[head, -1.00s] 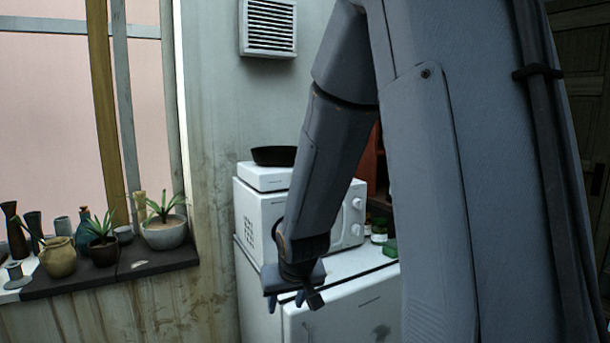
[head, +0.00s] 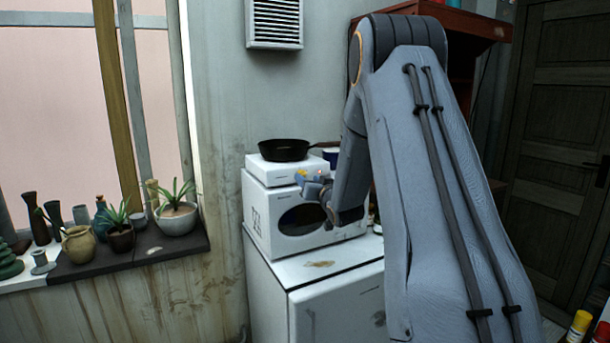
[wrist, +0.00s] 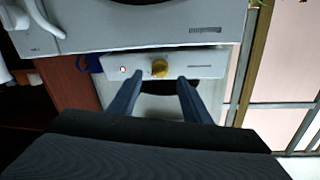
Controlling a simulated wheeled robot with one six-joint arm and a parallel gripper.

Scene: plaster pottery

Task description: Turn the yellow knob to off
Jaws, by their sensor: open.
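The yellow knob (wrist: 160,68) is on the white front panel of the hot plate (wrist: 207,66) in the wrist view, which shows the scene upside down. A small reddish light (wrist: 123,70) is beside it on the panel. My gripper (wrist: 159,78) is open, its two dark blue fingers pointing at the panel with the knob between and just beyond their tips. Contact cannot be told, nor which way the knob points. In the head view, my gripper (head: 309,184) is at the front of the hot plate (head: 268,170), and the knob is not clearly seen.
A black frying pan (head: 283,150) sits on the hot plate, its handle to the right. Below is a white microwave (head: 262,222) on a white fridge (head: 265,285). A blue cup (head: 331,155) stands behind my arm. Potted plants (head: 176,215) line the windowsill at left.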

